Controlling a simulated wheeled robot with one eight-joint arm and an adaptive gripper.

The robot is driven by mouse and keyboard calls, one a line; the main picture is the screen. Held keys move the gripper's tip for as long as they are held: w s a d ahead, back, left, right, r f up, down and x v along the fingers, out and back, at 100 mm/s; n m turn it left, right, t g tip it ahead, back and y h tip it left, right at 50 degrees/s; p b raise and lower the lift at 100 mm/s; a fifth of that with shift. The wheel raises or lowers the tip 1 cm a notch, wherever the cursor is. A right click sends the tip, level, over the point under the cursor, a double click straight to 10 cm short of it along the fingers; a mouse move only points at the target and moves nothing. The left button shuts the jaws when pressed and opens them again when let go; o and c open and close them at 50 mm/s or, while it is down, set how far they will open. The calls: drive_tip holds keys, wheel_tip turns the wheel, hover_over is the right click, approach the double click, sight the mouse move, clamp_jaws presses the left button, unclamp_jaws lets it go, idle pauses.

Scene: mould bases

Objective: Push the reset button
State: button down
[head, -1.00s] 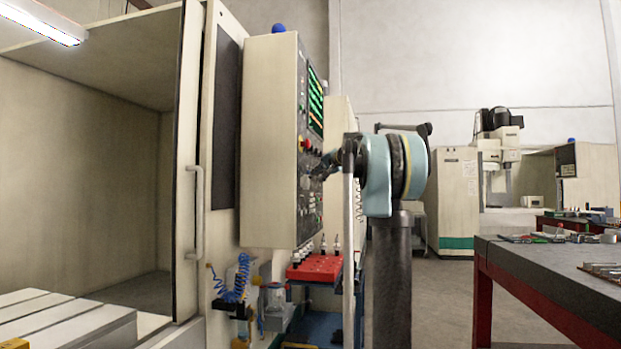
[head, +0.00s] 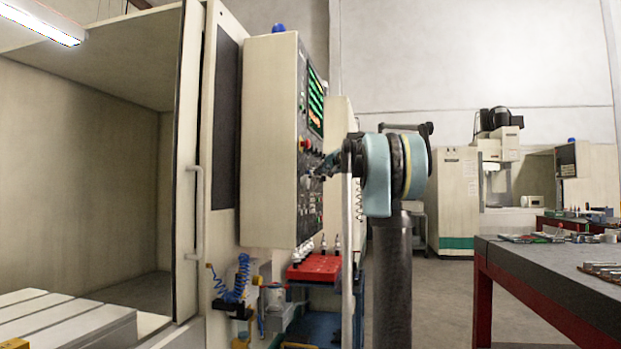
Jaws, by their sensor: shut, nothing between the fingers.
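The control panel (head: 303,215) of the machine faces right, seen at a steep angle, with a green-lined screen (head: 316,103) at the top and many small buttons below. A red knob (head: 304,145) sits under the screen. I cannot tell which small button is the reset button. My gripper (head: 318,172) is dark and shut with nothing in it. Its tips are at or close in front of the panel's middle, below and right of the red knob. I cannot tell whether they touch the panel. The gripper hides part of the buttons behind it.
A red tool tray (head: 316,268) with several holders stands under the panel. The machine's open door (head: 190,215) and enclosure are at the left. A dark workbench (head: 560,275) with tools stands at the right. The floor between is clear.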

drive_tip(key=shift+d, duration=0.15)
drive_tip(key=d, duration=0.1)
drive_tip(key=s+d, duration=0.1)
drive_tip(key=d, duration=0.2)
drive_tip(key=shift+s+d, duration=0.25)
drive_tip(key=shift+s, duration=0.05)
idle(0.3)
idle(0.6)
